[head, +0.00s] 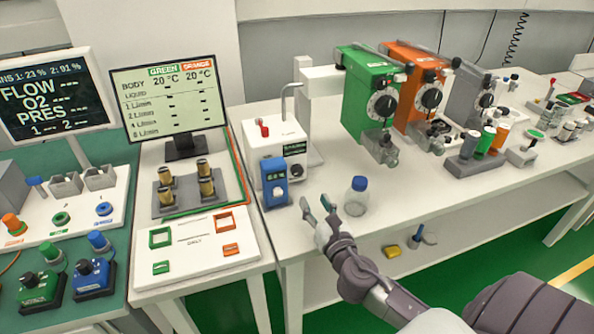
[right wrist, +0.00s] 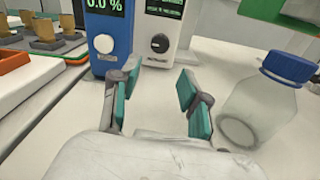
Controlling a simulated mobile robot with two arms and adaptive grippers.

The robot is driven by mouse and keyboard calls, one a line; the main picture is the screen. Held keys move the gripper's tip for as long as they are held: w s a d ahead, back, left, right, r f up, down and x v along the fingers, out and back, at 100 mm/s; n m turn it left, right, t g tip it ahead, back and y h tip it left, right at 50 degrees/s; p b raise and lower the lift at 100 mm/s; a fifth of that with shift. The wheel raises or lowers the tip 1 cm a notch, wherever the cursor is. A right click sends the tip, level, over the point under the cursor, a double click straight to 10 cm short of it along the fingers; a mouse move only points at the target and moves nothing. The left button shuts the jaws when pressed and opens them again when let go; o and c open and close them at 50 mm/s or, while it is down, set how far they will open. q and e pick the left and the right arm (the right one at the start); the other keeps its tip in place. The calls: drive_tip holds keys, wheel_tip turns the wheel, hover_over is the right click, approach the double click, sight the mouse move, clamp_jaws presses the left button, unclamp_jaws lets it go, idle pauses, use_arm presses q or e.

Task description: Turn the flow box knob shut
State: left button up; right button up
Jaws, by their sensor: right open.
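A white box (head: 264,146) with a small dark display stands on the white table; I take it for the flow box. In the right wrist view its front (right wrist: 182,45) carries a round black knob (right wrist: 160,43) with a pale mark, below the display. A blue meter (head: 274,188) stands at its left front corner, and in the right wrist view the blue meter (right wrist: 105,68) reads 0.0 %. My right gripper (head: 317,204) is open and empty, low over the table in front of the box. In the right wrist view its fingers (right wrist: 158,88) are apart, short of the knob. My left gripper is not in view.
A glass bottle with a blue cap (head: 356,197) stands close to the right of my right gripper; the bottle (right wrist: 262,105) also shows in the right wrist view. Green (head: 360,90) and orange (head: 403,62) vaporizers stand behind. A screen (head: 170,97) stands left.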

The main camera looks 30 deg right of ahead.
approach(299, 174)
drive_tip(key=x, duration=0.3)
drive_tip(key=shift+w+r+p, duration=0.15)
drive_tip(key=shift+r+p, duration=0.1)
drive_tip(key=shift+p, duration=0.05)
drive_tip(key=x, duration=0.5)
drive_tip(key=shift+w+f, duration=0.1)
drive_tip(key=shift+w, duration=0.05)
drive_tip(key=shift+w+d, duration=0.15)
drive_tip(key=shift+w, duration=0.4)
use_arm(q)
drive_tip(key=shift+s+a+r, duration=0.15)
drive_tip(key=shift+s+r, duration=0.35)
use_arm(e)
clamp_jaws()
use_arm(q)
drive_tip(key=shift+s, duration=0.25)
